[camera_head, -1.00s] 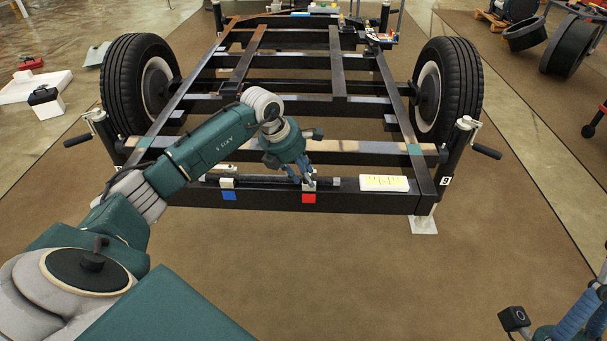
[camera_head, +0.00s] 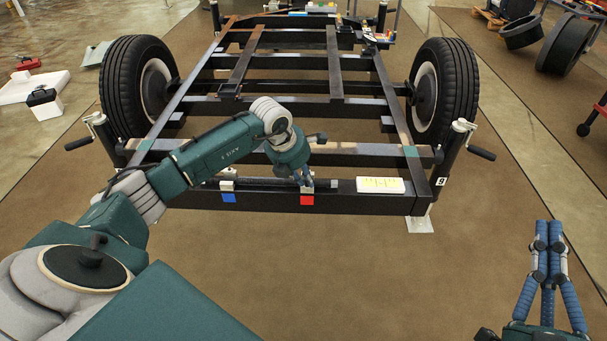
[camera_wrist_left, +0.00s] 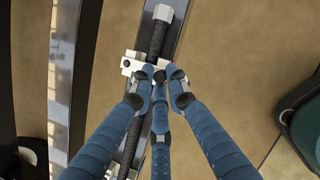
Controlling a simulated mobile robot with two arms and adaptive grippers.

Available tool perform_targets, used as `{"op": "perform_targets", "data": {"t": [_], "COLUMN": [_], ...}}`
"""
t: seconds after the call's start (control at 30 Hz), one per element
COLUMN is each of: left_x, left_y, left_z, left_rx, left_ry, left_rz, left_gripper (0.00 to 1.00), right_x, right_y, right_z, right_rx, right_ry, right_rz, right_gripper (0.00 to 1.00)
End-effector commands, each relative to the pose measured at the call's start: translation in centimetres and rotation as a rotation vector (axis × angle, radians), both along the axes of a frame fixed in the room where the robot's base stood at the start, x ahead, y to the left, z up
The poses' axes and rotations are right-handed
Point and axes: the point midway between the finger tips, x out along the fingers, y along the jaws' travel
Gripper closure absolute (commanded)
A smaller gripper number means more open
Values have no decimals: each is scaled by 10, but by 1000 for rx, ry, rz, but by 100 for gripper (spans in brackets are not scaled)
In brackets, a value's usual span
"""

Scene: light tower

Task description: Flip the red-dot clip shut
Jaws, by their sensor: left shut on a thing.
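In the left wrist view the clip's pale block (camera_wrist_left: 131,63) shows beside the fingertips (camera_wrist_left: 160,76), across a black rod (camera_wrist_left: 158,40). The fingers hide part of the clip, so I cannot tell how far its flap is turned. My right gripper (camera_head: 548,232) is empty at the lower right, its fingers close together, pointing away.
Crank handles stick out at both front corners. The floor before the frame is clear.

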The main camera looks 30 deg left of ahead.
Motion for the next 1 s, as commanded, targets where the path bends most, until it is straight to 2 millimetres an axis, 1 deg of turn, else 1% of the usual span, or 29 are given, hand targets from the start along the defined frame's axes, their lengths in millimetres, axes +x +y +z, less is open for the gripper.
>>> {"op": "perform_targets", "data": {"t": [0.1,0.37,0.4,0.47,0.8,0.87,1.0], "left_x": [3,3,3,3,1,0,-8], "left_y": [-3,-4,-4,-4,-2,-1,1], "left_z": [2,2,2,2,3,8,29], "left_rx": [-5,-7,-8,-8,-4,-3,-1], "left_ry": [-9,-12,-12,-12,-7,-8,-9], "left_rz": [10,10,9,9,10,10,8], "left_gripper": [100,100,82,70,69,69,69], "right_x": [2,3,3,3,2,2,2], "right_y": [0,0,0,0,0,0,0], "right_z": [-8,-9,-9,-9,-8,-8,-8], "right_rx": [-10,-10,-10,-10,-10,-10,-10], "right_ry": [36,38,38,37,35,35,35], "right_rz": [-2,-2,-2,-2,-1,-1,-1], "right_gripper": [100,100,100,100,100,100,100]}}
